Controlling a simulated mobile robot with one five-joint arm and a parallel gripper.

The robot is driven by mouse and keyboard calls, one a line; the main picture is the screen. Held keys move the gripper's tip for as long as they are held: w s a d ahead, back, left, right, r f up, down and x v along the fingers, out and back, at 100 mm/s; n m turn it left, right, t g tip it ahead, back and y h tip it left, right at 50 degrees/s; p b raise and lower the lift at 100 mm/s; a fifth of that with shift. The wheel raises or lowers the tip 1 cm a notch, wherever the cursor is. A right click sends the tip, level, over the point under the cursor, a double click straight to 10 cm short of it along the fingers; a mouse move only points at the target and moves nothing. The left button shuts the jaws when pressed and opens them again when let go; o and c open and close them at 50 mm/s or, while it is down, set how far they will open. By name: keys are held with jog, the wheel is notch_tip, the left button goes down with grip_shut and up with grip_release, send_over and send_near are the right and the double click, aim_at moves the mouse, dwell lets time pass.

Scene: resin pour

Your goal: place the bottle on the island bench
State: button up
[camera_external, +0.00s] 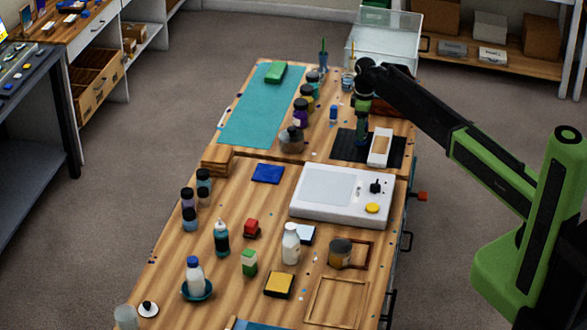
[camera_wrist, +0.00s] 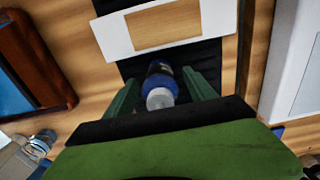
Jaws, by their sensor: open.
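In the wrist view a small bottle (camera_wrist: 160,84) with a dark blue body and a pale cap is between the two green fingers of my gripper (camera_wrist: 163,90). The fingers are open, with a gap visible on at least one side. The bottle is over or on the black mat (camera_wrist: 203,54). In the external view my gripper (camera_external: 361,138) points down over the black mat (camera_external: 345,146). I cannot make out the bottle between the fingers there. The long wooden bench (camera_external: 262,205) carries several other bottles and jars.
A white frame (camera_external: 380,147) lies on the mat beside my gripper. A white console (camera_external: 342,196) is nearer the camera. A small blue bottle (camera_external: 333,114) and dark jars (camera_external: 291,139) stand to the left. A clear bin (camera_external: 384,48) is behind. Bare wood shows around the blue pad (camera_external: 268,173).

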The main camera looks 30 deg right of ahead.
notch_tip(320, 180, up, 13)
jog(key=p, duration=1.2)
jog(key=shift+f, duration=0.2)
jog(key=shift+s+f, duration=0.15)
jog(key=shift+s, duration=0.15)
jog(key=s+m, duration=0.9)
jog(key=s, duration=2.4)
jog(key=shift+d, duration=0.15)
